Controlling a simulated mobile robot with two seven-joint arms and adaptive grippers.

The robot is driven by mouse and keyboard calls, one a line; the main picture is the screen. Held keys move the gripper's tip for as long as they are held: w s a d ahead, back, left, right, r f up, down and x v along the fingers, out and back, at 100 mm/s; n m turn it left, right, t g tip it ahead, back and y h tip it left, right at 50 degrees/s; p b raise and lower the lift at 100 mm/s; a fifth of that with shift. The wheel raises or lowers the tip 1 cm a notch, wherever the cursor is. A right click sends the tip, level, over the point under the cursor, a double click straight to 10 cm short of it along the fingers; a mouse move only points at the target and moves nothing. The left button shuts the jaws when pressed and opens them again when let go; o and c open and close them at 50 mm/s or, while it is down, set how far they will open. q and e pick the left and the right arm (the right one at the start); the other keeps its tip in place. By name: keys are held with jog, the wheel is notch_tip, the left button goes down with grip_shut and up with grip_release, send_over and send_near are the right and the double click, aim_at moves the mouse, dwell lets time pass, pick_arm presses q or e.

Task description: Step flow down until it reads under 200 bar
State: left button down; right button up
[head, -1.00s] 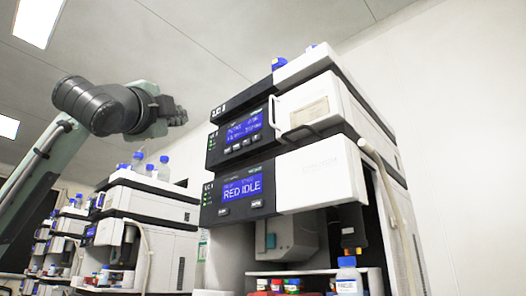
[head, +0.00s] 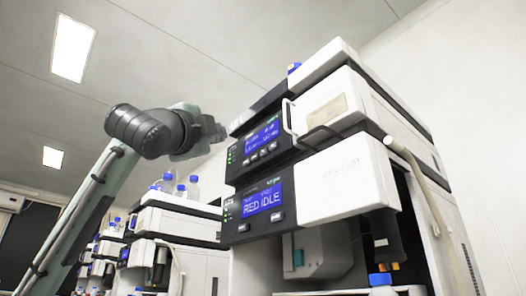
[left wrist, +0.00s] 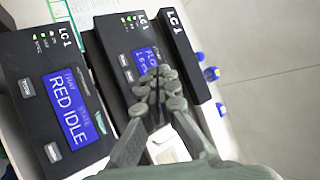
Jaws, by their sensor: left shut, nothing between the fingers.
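The front stack has an upper black control panel (head: 264,140) with a blue display (head: 262,136) whose small text I cannot read, and a row of small buttons under it. The lower panel (head: 258,205) has a blue display reading "RED IDLE" and two buttons. My left gripper (head: 217,130) is shut and empty, at the left edge of the upper panel in the head view. My right gripper is in neither view.
A metal handle (head: 290,122) juts from the white door right of the upper panel. A pale hose (head: 408,160) runs down the stack's right side. Blue-capped bottles (head: 180,187) stand on other stacks behind my left arm. A bottle (head: 381,284) stands low in front.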

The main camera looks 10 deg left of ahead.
aim_at(261, 149)
pick_arm(q)
jog(key=w+d+p, duration=0.2)
jog(key=w+d, duration=0.3)
jog(key=w, duration=0.1)
jog(key=shift+w, duration=0.3)
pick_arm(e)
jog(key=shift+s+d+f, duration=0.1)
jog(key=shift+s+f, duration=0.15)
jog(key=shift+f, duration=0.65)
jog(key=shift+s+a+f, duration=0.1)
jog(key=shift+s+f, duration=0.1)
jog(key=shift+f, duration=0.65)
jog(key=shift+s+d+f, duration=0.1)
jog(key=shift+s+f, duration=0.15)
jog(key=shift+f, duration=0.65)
pick_arm(q)
jog(key=shift+d, duration=0.1)
jog(key=shift+w+d, duration=0.1)
jog(key=shift+w, duration=0.05)
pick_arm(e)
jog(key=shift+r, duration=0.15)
pick_arm(q)
jog(key=shift+w+d, duration=0.2)
